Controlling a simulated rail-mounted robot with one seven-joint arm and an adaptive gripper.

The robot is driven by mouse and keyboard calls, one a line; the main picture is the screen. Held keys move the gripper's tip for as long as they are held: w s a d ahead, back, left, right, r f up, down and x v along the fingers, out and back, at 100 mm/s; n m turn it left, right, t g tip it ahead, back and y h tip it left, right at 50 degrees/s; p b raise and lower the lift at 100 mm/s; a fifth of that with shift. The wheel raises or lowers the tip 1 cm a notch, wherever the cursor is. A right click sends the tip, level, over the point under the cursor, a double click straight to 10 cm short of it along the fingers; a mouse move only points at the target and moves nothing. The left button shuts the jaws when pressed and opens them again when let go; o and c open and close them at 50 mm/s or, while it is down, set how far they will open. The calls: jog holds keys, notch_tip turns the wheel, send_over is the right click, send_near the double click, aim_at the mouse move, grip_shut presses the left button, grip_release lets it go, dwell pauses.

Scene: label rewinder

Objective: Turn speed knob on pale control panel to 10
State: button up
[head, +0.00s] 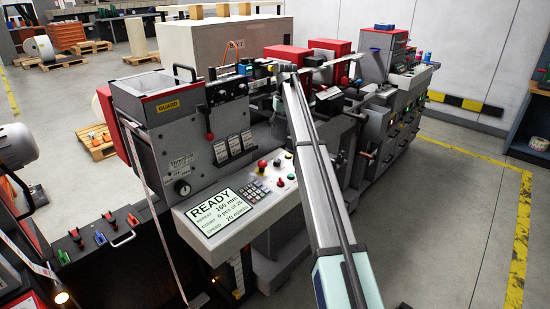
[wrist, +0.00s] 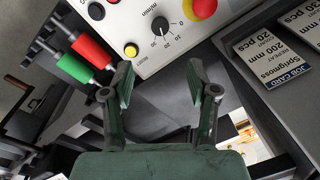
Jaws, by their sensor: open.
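In the wrist view the black speed knob (wrist: 160,27) sits on the pale control panel (wrist: 137,32), beside "m/min" and a printed scale. Its light pointer mark seems to face the numbers near 20, but it is small. My gripper (wrist: 160,82) is open and empty, its two green-padded fingers apart and below the knob in the picture, not around it. In the head view my arm runs up to the machine; the gripper's fingers cannot be made out there. A display (head: 225,210) in the head view reads READY, with speed 20 m/min.
In the wrist view a red button (wrist: 204,7) and a yellow button (wrist: 131,50) flank the knob. Red (wrist: 92,50) and green (wrist: 74,69) handles stand left of my fingers. A job card (wrist: 277,60) lies at the right. Open floor (head: 440,200) lies right of the machine.

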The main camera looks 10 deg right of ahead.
aim_at(277, 161)
jog(key=f+p, duration=0.1)
jog(key=f, duration=0.4)
jog(key=a+f+p, duration=0.1)
jog(key=f, duration=0.3)
jog(key=f+p, duration=0.1)
jog(key=f, duration=0.4)
jog(key=shift+a+f+p, duration=0.15)
jog(key=shift+f+p, duration=0.15)
grip_shut()
